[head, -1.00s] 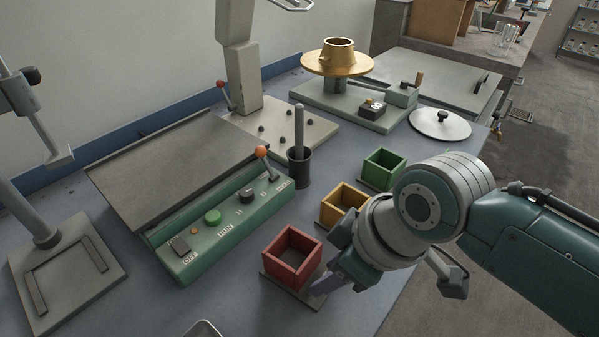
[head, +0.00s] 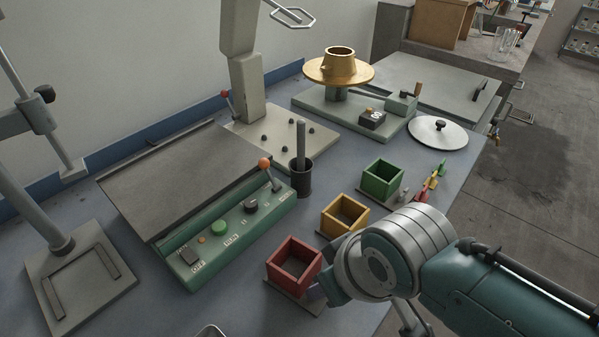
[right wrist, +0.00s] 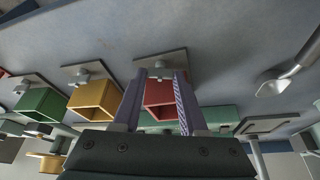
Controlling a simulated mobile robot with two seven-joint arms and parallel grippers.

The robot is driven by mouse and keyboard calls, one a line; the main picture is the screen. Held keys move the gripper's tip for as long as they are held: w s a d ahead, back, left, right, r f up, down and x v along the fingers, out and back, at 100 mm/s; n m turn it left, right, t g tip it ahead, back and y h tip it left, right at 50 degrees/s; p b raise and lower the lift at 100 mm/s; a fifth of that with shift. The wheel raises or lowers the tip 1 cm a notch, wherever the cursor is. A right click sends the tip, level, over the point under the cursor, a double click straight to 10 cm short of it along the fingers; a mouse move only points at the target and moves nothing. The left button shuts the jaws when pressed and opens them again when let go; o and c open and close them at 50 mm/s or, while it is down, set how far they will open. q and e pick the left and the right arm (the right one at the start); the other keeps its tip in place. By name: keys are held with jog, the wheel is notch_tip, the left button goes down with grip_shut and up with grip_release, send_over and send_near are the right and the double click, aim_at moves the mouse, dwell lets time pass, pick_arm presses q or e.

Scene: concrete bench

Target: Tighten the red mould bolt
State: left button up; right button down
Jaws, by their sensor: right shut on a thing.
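The red mould (head: 294,262) is an open square box on a small base plate at the front of the bench. It also shows in the right wrist view (right wrist: 158,92), between my purple fingers. Its grey bolt (right wrist: 160,70) sits on the plate beside the box wall, between my fingertips. My right gripper (right wrist: 162,73) is shut on the bolt, though the exact contact is hard to see. In the head view, my right wrist and hand hide the bolt and most of the fingers. My left gripper is in no view.
A yellow mould (head: 345,215) and a green mould (head: 383,180) stand in a row behind the red one. A green control box (head: 225,240) is to the left, with a dark pot (head: 301,178) behind. Small coloured pieces (head: 432,180) lie near the right edge.

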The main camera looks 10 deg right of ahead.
jog(key=shift+c, duration=2.2)
grip_release()
